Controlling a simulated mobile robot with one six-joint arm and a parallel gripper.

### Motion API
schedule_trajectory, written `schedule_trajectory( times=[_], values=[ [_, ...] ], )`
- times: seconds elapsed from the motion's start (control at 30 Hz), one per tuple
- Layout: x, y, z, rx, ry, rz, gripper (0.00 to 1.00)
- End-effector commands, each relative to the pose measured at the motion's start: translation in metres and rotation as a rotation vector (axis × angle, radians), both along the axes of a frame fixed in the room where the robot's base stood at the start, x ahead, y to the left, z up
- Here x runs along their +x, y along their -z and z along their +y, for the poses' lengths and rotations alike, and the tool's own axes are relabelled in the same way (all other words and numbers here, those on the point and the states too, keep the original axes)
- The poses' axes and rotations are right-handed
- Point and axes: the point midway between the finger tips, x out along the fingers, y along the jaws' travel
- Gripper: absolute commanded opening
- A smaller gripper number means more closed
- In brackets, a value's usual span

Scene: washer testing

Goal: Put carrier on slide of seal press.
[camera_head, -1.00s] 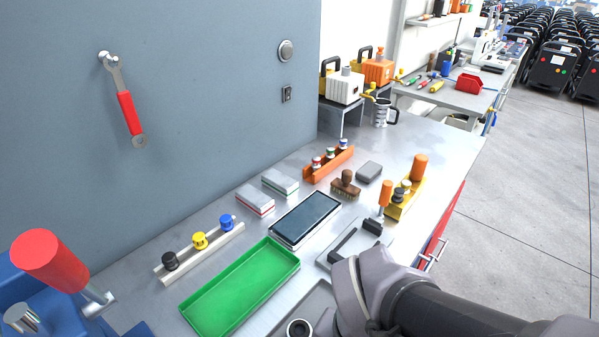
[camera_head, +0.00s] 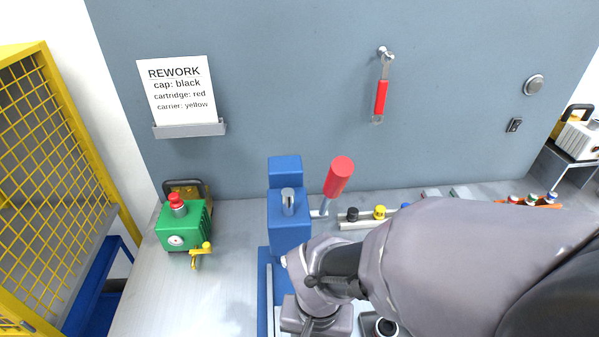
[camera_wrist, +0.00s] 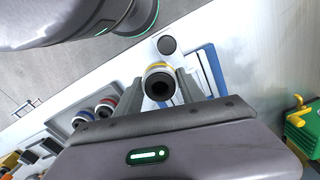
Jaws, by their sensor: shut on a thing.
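My gripper (camera_wrist: 159,84) is shut on the carrier (camera_wrist: 159,69), a short whitish cylinder with a yellow band and a dark bore, seen between the fingers in the wrist view. The seal press (camera_head: 287,215) is a blue upright with a red-handled lever (camera_head: 338,178) in the head view. Its blue base also shows in the wrist view (camera_wrist: 219,70), with pale strips that may be the slide (camera_wrist: 205,72). A grey round piece (camera_wrist: 167,44) lies just beyond the carrier; I cannot tell whether it is the slide's seat. In the head view my wrist hides the fingers and carrier.
A card (camera_head: 182,90) on the wall reads cap black, cartridge red, carrier yellow. A green box (camera_head: 184,228) with a red button and yellow valve stands left of the press. A tray (camera_wrist: 62,126) holds banded cylinders. The bench between green box and press is clear.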

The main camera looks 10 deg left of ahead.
Motion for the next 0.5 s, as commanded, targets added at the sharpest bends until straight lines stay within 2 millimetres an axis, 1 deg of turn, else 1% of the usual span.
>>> schedule_trajectory(
  times=[0.03, 0.13, 0.23, 0.3, 0.37, 0.5],
  values=[
    [0.011, 0.012, 0.008, -0.001, 0.001, 0.003, 0.0],
    [0.037, 0.016, 0.027, -0.002, 0.0, 0.002, 0.0],
    [0.055, 0.017, 0.04, -0.002, 0.001, 0.003, 0.0],
    [0.062, 0.017, 0.045, -0.002, 0.001, 0.003, 0.0],
    [0.065, 0.02, 0.047, -0.002, 0.001, 0.003, 0.0],
    [0.065, 0.047, 0.047, -0.003, 0.001, 0.004, 0.0]
  ],
)
